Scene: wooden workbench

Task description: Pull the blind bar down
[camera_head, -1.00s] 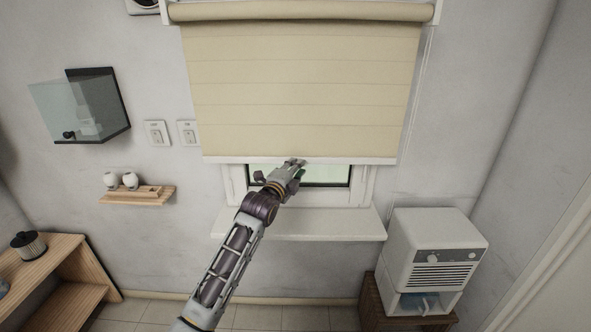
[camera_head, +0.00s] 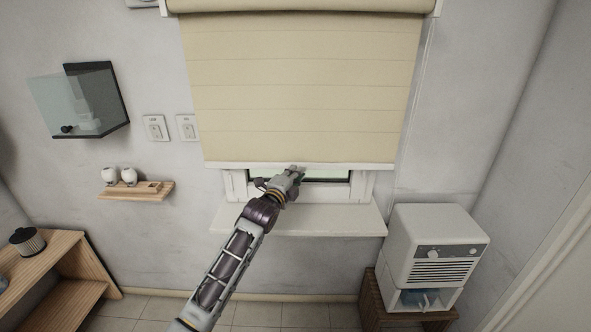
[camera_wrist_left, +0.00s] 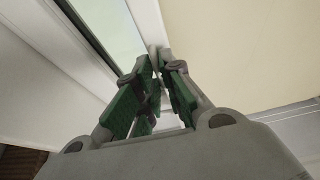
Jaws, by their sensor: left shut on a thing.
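The cream blind (camera_head: 300,85) hangs over the window with its white bar (camera_head: 230,165) along the bottom edge. My left gripper (camera_head: 294,171) is at the middle of the bar. In the left wrist view my left gripper (camera_wrist_left: 158,62) is shut on the bar (camera_wrist_left: 147,20), with the bar's edge between the green-padded fingers. The blind cloth (camera_wrist_left: 230,45) shows to the right there. A strip of window glass (camera_head: 325,174) shows below the bar. My right gripper is not in view.
The window sill (camera_head: 330,220) juts out below the window. A white appliance (camera_head: 437,245) stands on a wooden stand at right. A small shelf (camera_head: 130,196) and a glass-fronted wall cabinet (camera_head: 95,105) are at left. Pull cords (camera_head: 415,110) hang right of the blind.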

